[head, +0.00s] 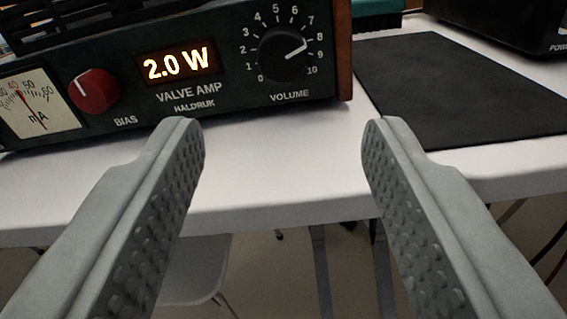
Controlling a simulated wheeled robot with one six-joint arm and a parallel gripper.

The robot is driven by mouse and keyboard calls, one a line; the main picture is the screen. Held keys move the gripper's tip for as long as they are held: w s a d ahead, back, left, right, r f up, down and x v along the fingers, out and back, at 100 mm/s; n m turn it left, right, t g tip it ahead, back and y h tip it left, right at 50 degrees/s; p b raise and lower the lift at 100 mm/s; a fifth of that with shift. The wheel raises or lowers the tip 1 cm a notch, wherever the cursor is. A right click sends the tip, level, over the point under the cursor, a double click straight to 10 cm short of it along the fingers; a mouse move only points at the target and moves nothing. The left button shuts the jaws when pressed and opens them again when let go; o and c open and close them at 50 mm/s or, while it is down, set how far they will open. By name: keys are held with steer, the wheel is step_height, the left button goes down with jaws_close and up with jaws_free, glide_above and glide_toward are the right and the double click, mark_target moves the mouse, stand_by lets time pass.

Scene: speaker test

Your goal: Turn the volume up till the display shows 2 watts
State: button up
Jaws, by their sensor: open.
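The valve amp (215,122) stands on a white table in the upper left of the head view. Its lit display (176,64) reads 2.0 W. The black volume knob (283,54) is on the right of the front panel, its white pointer aimed between 7 and 8 or near 8 on the printed 0 to 10 scale. My gripper (283,140) is open and empty, its two grey textured fingers spread wide. The fingertips are below the knob in the picture, apart from it and not touching it.
A red bias knob (95,91) and a mA meter (31,103) sit on the amp's left side. A black mat (455,90) lies on the table (290,185) to the right. A dark device (510,25) stands at the upper right. The table's front edge runs below the fingertips.

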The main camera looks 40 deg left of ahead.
steer(key=v, duration=0.7)
steer(key=shift+s+d, duration=0.2)
steer(key=shift+s, duration=0.1)
steer(key=s+a+r+m+t+h, duration=0.15)
steer(key=a+r+h, duration=0.25)
steer(key=r, duration=0.8)
steer(key=s+a+r+t+h, duration=0.1)
steer(key=a+r+t+h, duration=0.3)
steer(key=r, duration=0.7)
steer(key=s+a+r+m+g, duration=0.1)
steer(key=s+a+r, duration=0.2)
steer(key=s, duration=0.3)
steer(key=s+a+r+g, duration=0.1)
steer(key=s+a+r, duration=0.2)
steer(key=s, duration=0.4)
steer(key=s+a+r+m+g+h, duration=0.1)
steer(key=s+a+r, duration=0.2)
steer(key=s, duration=0.3)
steer(key=shift+s+r+m+g, duration=0.25)
steer(key=shift+r+m+g, duration=0.05)
steer(key=shift+m+g, duration=0.05)
